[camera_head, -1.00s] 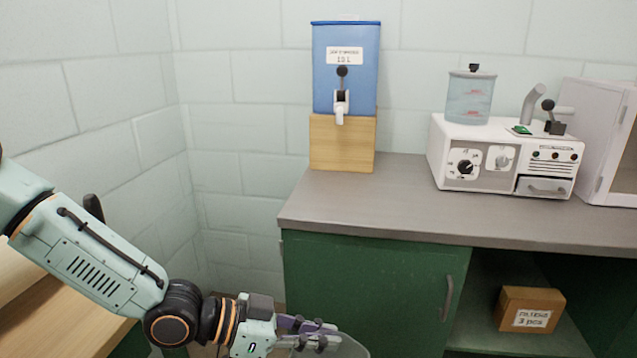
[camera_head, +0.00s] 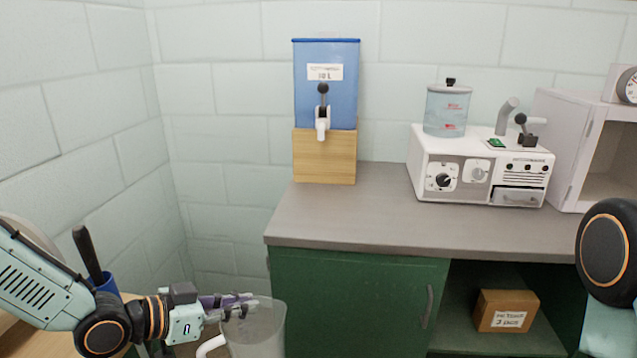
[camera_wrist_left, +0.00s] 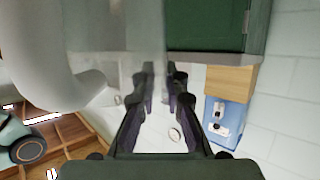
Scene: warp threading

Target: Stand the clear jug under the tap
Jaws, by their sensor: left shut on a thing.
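The clear jug (camera_head: 262,335) is at the bottom of the head view, in front of the green cabinet, its lower part cut off. A pale curved handle (camera_head: 210,346) shows on its left. My left gripper (camera_head: 245,306) is shut on the jug near its rim; its dark fingers also show in the left wrist view (camera_wrist_left: 163,85), with the jug's blurred wall beyond. The tap (camera_head: 322,122) is a white spout with a black-knobbed lever on the blue tank (camera_head: 325,70), above and right of the jug. My right gripper is out of view.
The tank stands on a wooden block (camera_head: 324,160) at the left of the grey counter (camera_head: 345,215). Counter in front of the block is clear. A white machine (camera_head: 430,180) with a lidded clear container (camera_head: 447,112) stands to the right. A box (camera_head: 503,312) lies on the shelf below.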

